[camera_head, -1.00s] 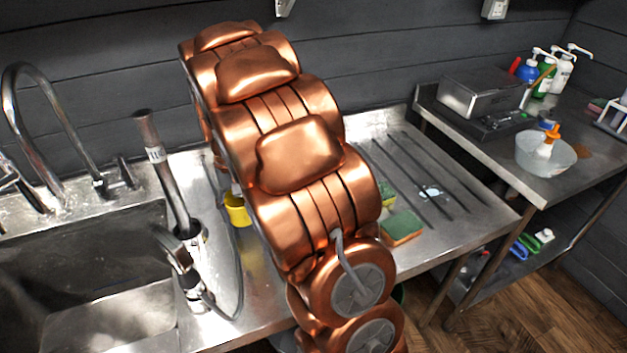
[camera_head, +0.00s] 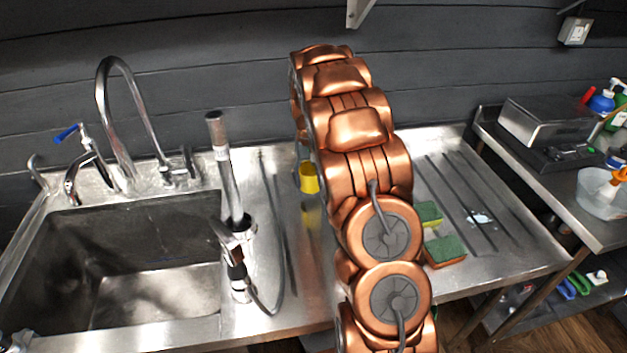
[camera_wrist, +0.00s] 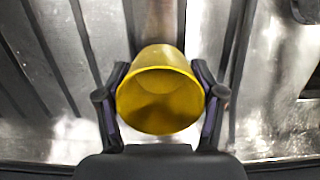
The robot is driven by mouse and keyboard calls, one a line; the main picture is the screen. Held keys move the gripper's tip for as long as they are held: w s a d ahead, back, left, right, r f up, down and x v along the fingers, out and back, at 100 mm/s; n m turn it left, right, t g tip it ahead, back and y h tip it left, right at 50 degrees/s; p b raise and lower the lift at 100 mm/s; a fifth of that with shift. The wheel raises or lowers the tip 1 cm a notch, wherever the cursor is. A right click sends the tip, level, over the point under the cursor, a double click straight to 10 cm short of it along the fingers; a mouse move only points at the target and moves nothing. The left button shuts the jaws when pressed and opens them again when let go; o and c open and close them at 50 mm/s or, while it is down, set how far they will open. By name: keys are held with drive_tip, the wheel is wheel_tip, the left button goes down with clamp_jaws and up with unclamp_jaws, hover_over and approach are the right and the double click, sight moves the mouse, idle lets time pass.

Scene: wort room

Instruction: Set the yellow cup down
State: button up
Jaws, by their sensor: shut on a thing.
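The yellow cup (camera_head: 309,178) shows just left of my copper arm in the head view, over the metal drainboard (camera_head: 508,224). In the wrist view, the cup (camera_wrist: 160,98) sits between the two dark fingers of my gripper (camera_wrist: 161,100), with its open mouth facing the camera. The fingers are shut on its sides. My arm hides the gripper in the head view. I cannot tell whether the cup's base touches the metal.
A sink basin (camera_head: 150,255) with a tall tap (camera_head: 128,110) lies to the left. A metal pipe (camera_head: 226,165) with a sprayer (camera_head: 238,270) stands between sink and arm. Two sponges (camera_head: 445,250) (camera_head: 428,214) lie right of my arm. The right part of the drainboard is mostly clear.

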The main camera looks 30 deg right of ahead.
sight(313, 183)
drive_tip(key=shift+w+d, duration=0.55)
drive_tip(key=shift+d, duration=0.2)
wheel_tip(313, 183, down, 3)
drive_tip(key=shift+r+p, duration=0.1)
drive_tip(key=shift+p, duration=0.95)
drive_tip(key=shift+f, duration=0.45)
drive_tip(key=shift+f, duration=0.25)
drive_tip(key=o, duration=1.1)
drive_tip(key=shift+r, duration=0.1)
drive_tip(key=shift+o, duration=0.2)
drive_tip(key=shift+r, duration=0.1)
